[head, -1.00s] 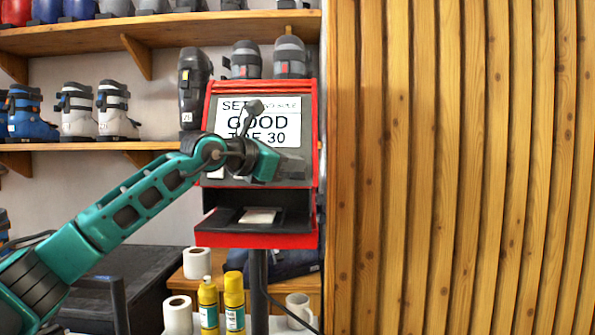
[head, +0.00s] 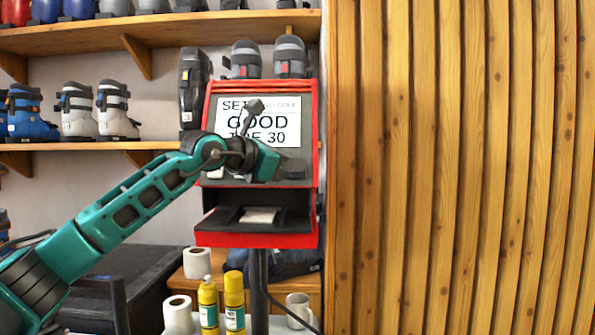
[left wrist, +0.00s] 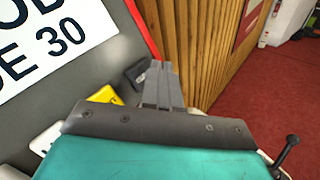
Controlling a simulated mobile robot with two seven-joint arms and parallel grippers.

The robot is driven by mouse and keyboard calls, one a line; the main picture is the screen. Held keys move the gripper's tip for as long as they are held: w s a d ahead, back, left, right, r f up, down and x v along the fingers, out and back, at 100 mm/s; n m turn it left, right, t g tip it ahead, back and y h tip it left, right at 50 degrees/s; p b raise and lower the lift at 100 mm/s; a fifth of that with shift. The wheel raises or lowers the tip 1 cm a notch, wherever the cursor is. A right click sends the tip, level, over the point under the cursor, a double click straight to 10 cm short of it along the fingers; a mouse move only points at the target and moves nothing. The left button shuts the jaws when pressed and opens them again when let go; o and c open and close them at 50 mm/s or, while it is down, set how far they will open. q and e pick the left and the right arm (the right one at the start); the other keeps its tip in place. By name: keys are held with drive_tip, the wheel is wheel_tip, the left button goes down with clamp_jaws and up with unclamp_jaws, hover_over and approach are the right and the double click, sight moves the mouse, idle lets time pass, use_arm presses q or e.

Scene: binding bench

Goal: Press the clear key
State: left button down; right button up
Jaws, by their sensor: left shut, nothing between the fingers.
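The red-framed machine (head: 312,140) has a grey panel with a lit screen (head: 283,123) reading "GOOD" and "30". In the left wrist view, a row of keys lies under the screen: a white key (left wrist: 45,140), a yellow key (left wrist: 105,96) and a dark key (left wrist: 136,73). Their labels are partly covered or too small to read. My left gripper (head: 266,162) is in front of the key row and hides part of it. In the left wrist view its fingers (left wrist: 161,75) are shut and empty, beside the dark key. I cannot tell whether they touch it. My right gripper is not in view.
A dark slot with a pale pad (head: 260,215) is below the panel. A slatted wooden wall (head: 455,170) stands to the right. Shelves of ski boots (head: 77,112) are behind on the left. Yellow bottles (head: 234,300), paper rolls and a mug (head: 298,310) stand below.

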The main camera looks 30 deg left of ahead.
use_arm(q)
drive_tip(key=shift+w, duration=0.15)
idle(0.5)
drive_tip(key=shift+w+a+f, duration=0.15)
drive_tip(key=shift+w+f, duration=0.05)
drive_tip(key=shift+w, duration=0.05)
drive_tip(key=shift+w+a+f+p, duration=0.15)
drive_tip(key=shift+w+a+p, duration=0.05)
drive_tip(key=shift+w+p, duration=0.15)
idle(1.0)
drive_tip(key=shift+s, duration=0.1)
drive_tip(key=shift+s+d+r+b, duration=0.35)
drive_tip(key=shift+s+b, duration=0.1)
drive_tip(key=shift+s, duration=0.15)
drive_tip(key=shift+s, duration=0.1)
drive_tip(key=s, duration=0.1)
drive_tip(key=s+d+r+b, duration=0.1)
drive_tip(key=s+d+r, duration=0.1)
drive_tip(key=s, duration=0.1)
drive_tip(key=shift+b, duration=0.35)
